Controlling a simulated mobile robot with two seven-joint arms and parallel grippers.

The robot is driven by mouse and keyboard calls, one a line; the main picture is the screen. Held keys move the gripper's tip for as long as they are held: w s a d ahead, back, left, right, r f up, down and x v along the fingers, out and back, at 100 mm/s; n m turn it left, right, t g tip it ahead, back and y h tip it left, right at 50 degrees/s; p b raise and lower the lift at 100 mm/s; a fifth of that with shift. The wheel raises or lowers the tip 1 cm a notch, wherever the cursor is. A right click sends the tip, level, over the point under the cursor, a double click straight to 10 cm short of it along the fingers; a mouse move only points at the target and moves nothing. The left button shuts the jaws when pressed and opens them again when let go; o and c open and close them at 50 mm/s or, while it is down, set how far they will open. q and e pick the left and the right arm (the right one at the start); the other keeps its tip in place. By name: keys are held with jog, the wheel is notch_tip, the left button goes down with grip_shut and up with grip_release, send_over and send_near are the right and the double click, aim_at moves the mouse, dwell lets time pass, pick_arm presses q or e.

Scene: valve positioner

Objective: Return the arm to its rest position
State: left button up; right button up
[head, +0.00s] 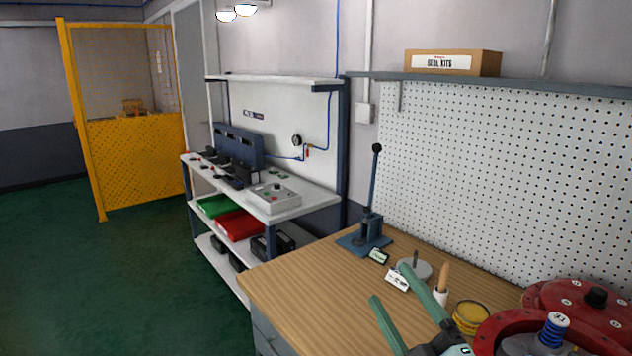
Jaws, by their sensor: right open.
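My right gripper (391,285) comes in from the bottom edge of the head view, over the wooden workbench (300,283). Its two green fingers are spread apart and nothing shows between them. The fingers point away from me, towards a small white tag and a round grey disc on the bench. I cannot tell the exact height of the fingers above the bench. Most of the right arm is outside the picture. My left gripper and left arm are not in view.
Pegboard (500,170) rises behind. Green floor (110,270) lies open at left.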

jog(key=s+d+f+m+g+h, duration=0.3)
jog(key=d+f+m+h, duration=0.15)
jog(key=f, duration=0.45)
jog(key=s+d+f+m+g+h, duration=0.25)
jog(key=f+m, duration=0.25)
jog(key=f, duration=0.3)
jog(key=s+d+f+m+g, duration=0.1)
jog(key=s+f+m+g, duration=0.2)
jog(key=s+f+g, duration=0.5)
jog(key=s+d+f+m+g, duration=0.25)
jog(key=s+f, duration=0.35)
jog(key=s, duration=0.5)
jog(key=w+a+f+t+y, duration=0.1)
jog(key=w+a+f+t, duration=0.3)
jog(key=f, duration=0.6)
jog(key=shift+w+a+f+t+y, duration=0.2)
jog(key=shift+a+f+t+y, duration=0.2)
jog(key=shift+a+t, duration=0.3)
